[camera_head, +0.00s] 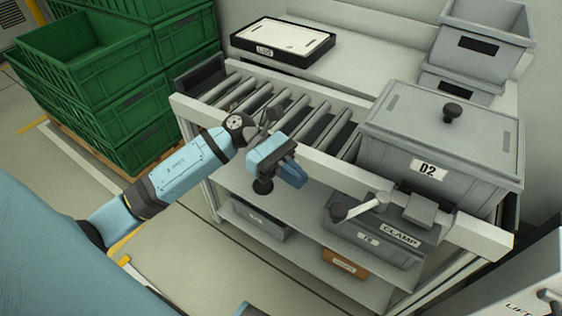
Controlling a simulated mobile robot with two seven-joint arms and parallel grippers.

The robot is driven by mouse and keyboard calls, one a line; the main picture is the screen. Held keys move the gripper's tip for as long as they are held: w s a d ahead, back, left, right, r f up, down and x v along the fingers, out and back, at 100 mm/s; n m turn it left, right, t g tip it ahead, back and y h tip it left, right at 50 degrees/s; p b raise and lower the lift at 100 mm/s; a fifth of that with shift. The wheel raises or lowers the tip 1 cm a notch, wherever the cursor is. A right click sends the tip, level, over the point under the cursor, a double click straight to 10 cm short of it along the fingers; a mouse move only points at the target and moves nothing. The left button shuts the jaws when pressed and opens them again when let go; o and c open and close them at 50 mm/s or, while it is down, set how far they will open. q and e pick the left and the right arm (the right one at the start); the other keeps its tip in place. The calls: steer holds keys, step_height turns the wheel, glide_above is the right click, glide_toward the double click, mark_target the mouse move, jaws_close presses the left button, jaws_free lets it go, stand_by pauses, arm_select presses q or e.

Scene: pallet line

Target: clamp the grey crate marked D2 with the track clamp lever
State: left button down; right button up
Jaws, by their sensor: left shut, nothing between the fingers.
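The grey crate marked D2 (390,145) sits at the right end of the roller track, with a lid and a black knob on top. The track clamp lever (362,208) is on the track's front rail below the crate, a pale bar with a dark knob at its left end. A grey clamp block (424,209) is beside it, in front of the crate; whether it touches the crate I cannot tell. My left gripper (292,175) is shut and empty, in front of the rail, left of the lever and apart from it. My right gripper is not in view.
Bare rollers (290,108) run left of the crate. Green crates (110,80) are stacked at the left. A black-rimmed tray (283,42) lies behind the track; grey bins (482,40) stand at back right. The shelf below holds grey bins and an orange box (345,263).

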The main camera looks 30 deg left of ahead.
arm_select(q)
steer(key=r+x, duration=0.1)
steer(key=x, duration=0.5)
steer(key=shift+d+f, duration=0.25)
steer(key=shift+f, duration=0.25)
steer(key=shift+d, duration=0.15)
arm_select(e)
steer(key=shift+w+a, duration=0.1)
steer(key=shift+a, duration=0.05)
